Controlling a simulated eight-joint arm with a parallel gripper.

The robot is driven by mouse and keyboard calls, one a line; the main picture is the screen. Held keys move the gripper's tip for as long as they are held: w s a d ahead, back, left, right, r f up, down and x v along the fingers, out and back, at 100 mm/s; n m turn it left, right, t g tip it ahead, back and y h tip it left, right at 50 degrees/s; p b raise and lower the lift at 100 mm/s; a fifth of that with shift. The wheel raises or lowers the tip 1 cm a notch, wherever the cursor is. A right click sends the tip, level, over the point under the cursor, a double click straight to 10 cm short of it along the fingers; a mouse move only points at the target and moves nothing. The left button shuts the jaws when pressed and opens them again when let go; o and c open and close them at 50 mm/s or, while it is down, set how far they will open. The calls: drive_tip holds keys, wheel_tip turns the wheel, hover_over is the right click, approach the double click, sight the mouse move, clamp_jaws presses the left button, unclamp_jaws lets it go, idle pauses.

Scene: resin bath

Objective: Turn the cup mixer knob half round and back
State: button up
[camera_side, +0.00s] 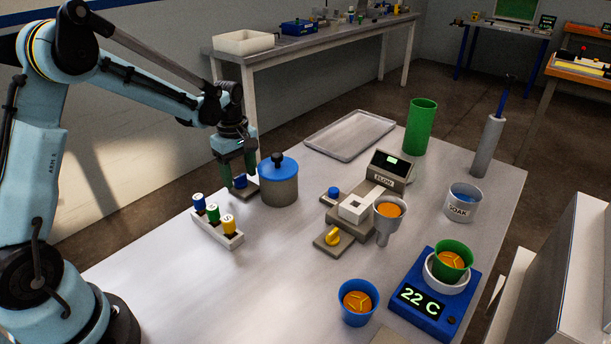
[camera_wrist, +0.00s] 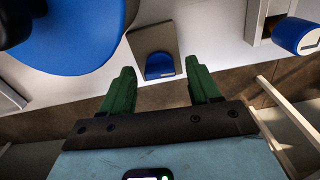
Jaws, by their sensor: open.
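A blue knob (camera_side: 240,182) sits on a small grey plate (camera_side: 246,193) beside the grey pot with the blue lid. It is likely the cup mixer knob, though I cannot read a label. In the wrist view the blue knob (camera_wrist: 159,66) shows a small pale mark on its right side, on the grey plate (camera_wrist: 150,38). My gripper (camera_side: 238,170) is over the knob, pointing down. In the wrist view its green fingers (camera_wrist: 163,82) are open, one on each side of the knob's line, with nothing held. Contact with the knob cannot be told.
The blue-lidded pot (camera_side: 279,184) stands close to the right of my gripper. A rack (camera_side: 216,229) with several capped bottles stands in front. A pump station (camera_side: 357,207) has another blue knob (camera_side: 333,192) and a yellow knob (camera_side: 333,237). The front left table is clear.

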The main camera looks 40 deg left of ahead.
sight(240, 176)
drive_tip(key=shift+r, duration=0.1)
wheel_tip(240, 176, up, 12)
idle(0.5)
drive_tip(key=s+d+m+t, duration=0.7)
drive_tip(key=s+d+m, duration=0.5)
drive_tip(key=m, duration=0.5)
drive_tip(key=shift+s+d+f, duration=0.35)
drive_tip(key=shift+s+d, duration=0.05)
drive_tip(key=shift+s, duration=0.45)
